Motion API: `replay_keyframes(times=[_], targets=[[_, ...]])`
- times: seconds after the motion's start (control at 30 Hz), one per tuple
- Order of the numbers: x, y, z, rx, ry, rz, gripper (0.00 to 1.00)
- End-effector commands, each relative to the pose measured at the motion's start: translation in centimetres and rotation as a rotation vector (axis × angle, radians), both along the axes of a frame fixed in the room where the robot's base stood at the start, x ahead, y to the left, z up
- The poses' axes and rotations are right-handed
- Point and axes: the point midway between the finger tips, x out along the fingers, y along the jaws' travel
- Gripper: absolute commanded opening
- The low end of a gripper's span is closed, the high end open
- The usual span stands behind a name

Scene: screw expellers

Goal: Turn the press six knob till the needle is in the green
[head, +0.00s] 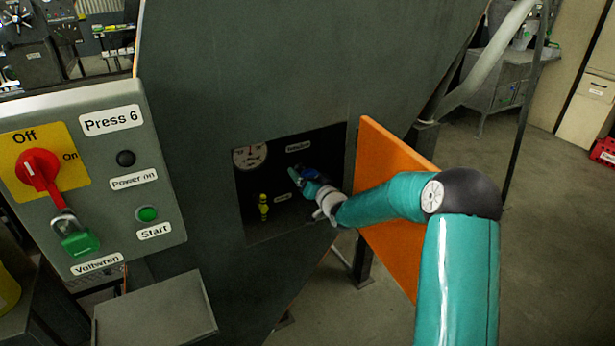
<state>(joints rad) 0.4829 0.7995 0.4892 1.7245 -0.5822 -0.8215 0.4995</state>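The panel labelled Press 6 (112,120) stands at the left. To its right, a dark recess (262,228) in the grey machine body holds a round white gauge (250,156) at its upper left. The needle and any green band are too small to make out. My gripper (303,176) reaches into the recess from the right, right of the gauge and below a small label. A blue part shows at its fingers, perhaps the knob. Whether the fingers touch or hold it cannot be told. A yellow fitting (263,206) stands at the lower left in the recess.
An orange door (392,165) hangs open right of the recess, close behind my arm. The panel carries a red switch (40,172), a green padlock (80,240) and a green start button (147,214). A grey box (155,312) juts out below.

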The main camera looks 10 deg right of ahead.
Motion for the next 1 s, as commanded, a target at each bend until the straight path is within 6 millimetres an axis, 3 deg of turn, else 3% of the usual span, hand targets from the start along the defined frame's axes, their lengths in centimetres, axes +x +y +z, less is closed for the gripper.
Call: replay_keyframes(times=[0.27, 0.8, 1.0], targets=[[-0.8, -0.3, 0.0, -0.001, 0.001, 0.0, 0.84], [-11.1, -3.6, 0.1, -0.002, 0.0, -0.001, 0.84], [-13.0, -4.3, 0.1, -0.001, -0.001, -0.001, 0.84]])
